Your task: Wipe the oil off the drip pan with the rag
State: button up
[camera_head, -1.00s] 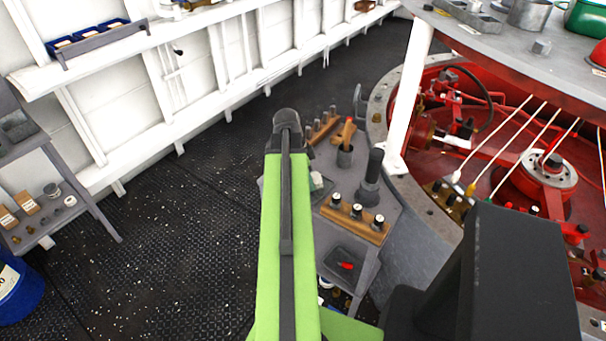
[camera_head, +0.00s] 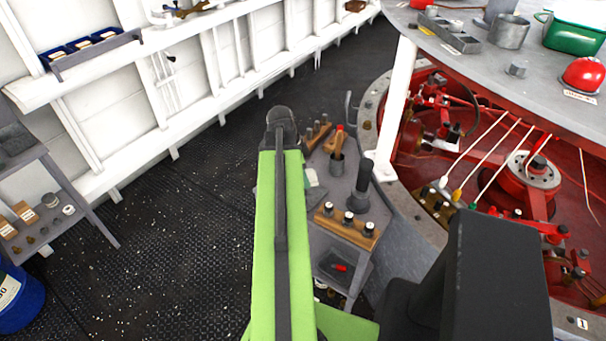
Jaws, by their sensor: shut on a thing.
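My green arm reaches forward up the middle of the head view, and its dark far end is beside a small grey work table (camera_head: 345,205). No gripper fingers show, so I cannot see what they hold. A small pale item (camera_head: 311,178) lies on the table just right of my arm and is partly covered by it; I cannot tell whether it is the rag. A dark shallow tray (camera_head: 328,262) with a red item in it sits below the tabletop. I cannot tell whether it is the drip pan. No oil can be made out.
A wooden block with black-and-white knobs (camera_head: 345,226) and a dark upright tool (camera_head: 361,184) stand on the small table. A red machinery pit (camera_head: 480,180) and a round grey table (camera_head: 470,40) are right. A shelf unit (camera_head: 45,190) stands left. Dark floor between is open.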

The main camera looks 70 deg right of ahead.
notch_tip(320, 180, up, 3)
jog(key=p, duration=0.3)
jog(key=shift+r, duration=0.1)
dwell(0.6)
